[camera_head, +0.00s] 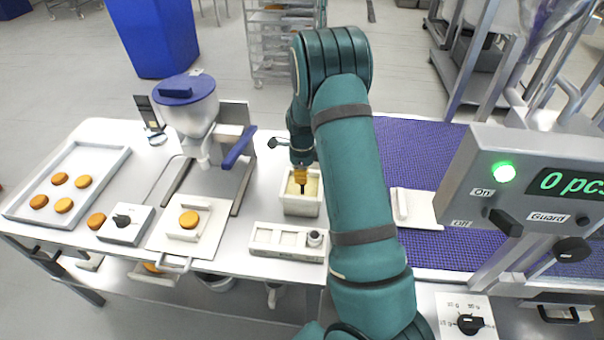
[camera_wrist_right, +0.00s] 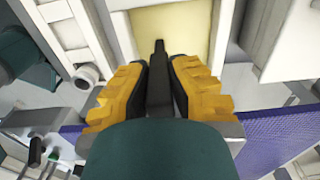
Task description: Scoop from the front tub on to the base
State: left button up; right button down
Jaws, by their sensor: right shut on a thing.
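My right gripper (camera_head: 301,176) points down over a pale square tub (camera_head: 302,209) with cream-coloured filling. In the right wrist view, its orange fingers (camera_wrist_right: 159,78) are shut on the dark handle of a scoop (camera_wrist_right: 159,58). The handle reaches down toward the filling inside the tub (camera_wrist_right: 222,32). The scoop's lower end is not clear, so I cannot tell how deep it sits. An orange-brown round base (camera_head: 189,219) lies in a white holder to the left of the tub. My left gripper is not in view.
A white tray (camera_head: 110,190) with several orange rounds is at the far left. A hopper with a blue lid (camera_head: 187,90) stands behind the holder. A white rack (camera_head: 262,237) is just in front of the tub. A purple conveyor belt (camera_head: 420,160) and control panel (camera_head: 535,190) are at the right.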

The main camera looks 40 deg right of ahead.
jog(key=shift+r, duration=0.1)
dwell(0.4)
jog(key=shift+r+p, duration=2.45)
jog(key=shift+r, duration=0.4)
jog(key=shift+r+p, duration=0.9)
jog(key=shift+r, duration=0.5)
